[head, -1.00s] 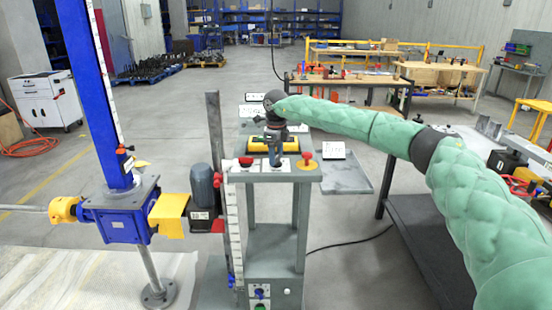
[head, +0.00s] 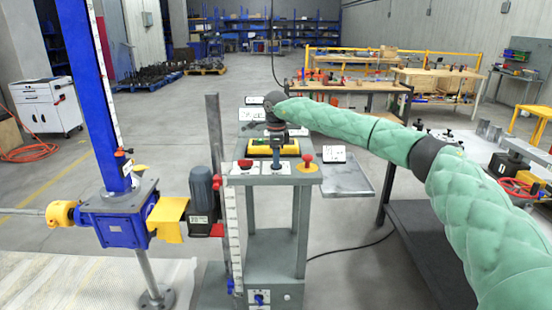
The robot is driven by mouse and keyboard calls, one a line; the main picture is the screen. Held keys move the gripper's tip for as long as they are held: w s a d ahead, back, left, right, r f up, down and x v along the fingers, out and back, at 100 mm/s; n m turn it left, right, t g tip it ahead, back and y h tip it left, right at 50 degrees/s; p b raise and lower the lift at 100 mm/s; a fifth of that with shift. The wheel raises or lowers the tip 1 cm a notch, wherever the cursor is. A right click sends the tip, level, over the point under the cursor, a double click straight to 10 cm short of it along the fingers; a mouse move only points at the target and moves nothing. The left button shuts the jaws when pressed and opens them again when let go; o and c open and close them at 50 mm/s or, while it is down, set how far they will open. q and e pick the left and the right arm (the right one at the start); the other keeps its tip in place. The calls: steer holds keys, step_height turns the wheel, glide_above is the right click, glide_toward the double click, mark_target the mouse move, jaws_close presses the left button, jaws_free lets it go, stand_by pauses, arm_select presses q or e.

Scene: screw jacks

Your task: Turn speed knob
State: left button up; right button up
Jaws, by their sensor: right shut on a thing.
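The control stand (head: 270,205) is grey with a small top panel. On its front edge are a red button (head: 245,163) at left, a middle white plate (head: 281,167) and a red mushroom button on a yellow base (head: 308,163) at right. My right gripper (head: 277,165) points down at the middle plate, its fingers shut. The speed knob is not clearly visible; the fingers cover the spot where they grip. My left gripper is not in the head view.
A blue screw jack column (head: 88,90) with a blue gearbox (head: 120,215) and grey motor (head: 202,192) stands to the left. A dark-topped table (head: 425,220) stands at right. Open floor lies behind.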

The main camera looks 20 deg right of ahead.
steer(key=shift+d+r, duration=0.1)
steer(key=shift+r, duration=0.05)
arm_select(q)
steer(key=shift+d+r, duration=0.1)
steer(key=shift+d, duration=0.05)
arm_select(e)
steer(key=o, duration=1)
steer(key=shift+r, duration=0.2)
step_height(320, 180, up, 7)
steer(key=shift+r+b, duration=0.1)
steer(key=shift+b, duration=0.7)
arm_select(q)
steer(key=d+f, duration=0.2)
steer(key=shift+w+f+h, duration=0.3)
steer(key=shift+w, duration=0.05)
